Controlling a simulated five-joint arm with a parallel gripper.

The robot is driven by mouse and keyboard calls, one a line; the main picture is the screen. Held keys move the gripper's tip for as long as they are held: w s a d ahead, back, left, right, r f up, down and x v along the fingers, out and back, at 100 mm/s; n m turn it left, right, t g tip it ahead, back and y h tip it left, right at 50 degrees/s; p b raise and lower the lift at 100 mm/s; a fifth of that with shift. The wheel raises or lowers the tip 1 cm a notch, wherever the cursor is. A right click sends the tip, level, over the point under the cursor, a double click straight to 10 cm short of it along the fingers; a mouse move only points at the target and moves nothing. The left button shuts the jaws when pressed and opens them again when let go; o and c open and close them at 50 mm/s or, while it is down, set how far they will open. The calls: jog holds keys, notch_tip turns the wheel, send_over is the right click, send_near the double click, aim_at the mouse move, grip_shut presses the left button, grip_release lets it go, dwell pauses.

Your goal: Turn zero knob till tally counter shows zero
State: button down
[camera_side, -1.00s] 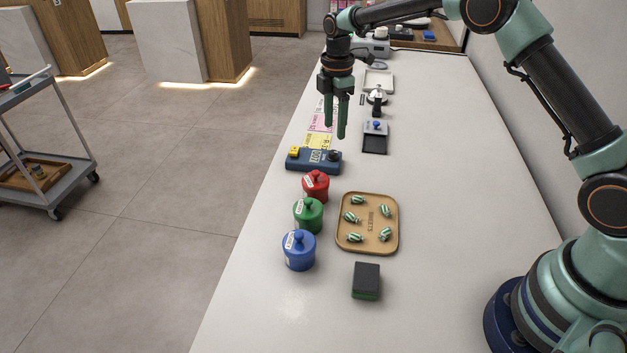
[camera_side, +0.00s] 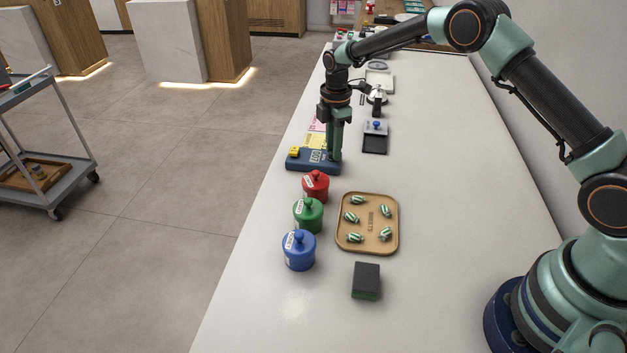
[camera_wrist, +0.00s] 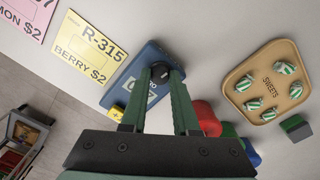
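The tally counter (camera_side: 305,163) is a dark blue box on the counter, with a yellow button (camera_side: 294,152) at its left end. Its black zero knob (camera_wrist: 160,72) is at the other end, beside a "ZERO" label partly hidden by a finger. My gripper (camera_side: 335,157) points down over the knob end. In the wrist view, its two green fingers (camera_wrist: 161,75) are apart, one on each side of the knob. I cannot tell whether they touch it. The display (camera_wrist: 139,88) is partly covered there; its number is too small to read surely.
Red (camera_side: 316,186), green (camera_side: 308,215) and blue (camera_side: 299,251) lidded jars stand in front of the counter device. A sweets tray (camera_side: 394,244) and a dark block (camera_side: 366,281) lie to the right.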

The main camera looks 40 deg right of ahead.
jog(key=shift+m, duration=0.4)
jog(key=m, duration=1.1)
jog(key=shift+r, duration=0.1)
jog(key=shift+m, duration=1.6)
jog(key=c, duration=0.7)
grip_release()
jog(key=shift+o, duration=0.2)
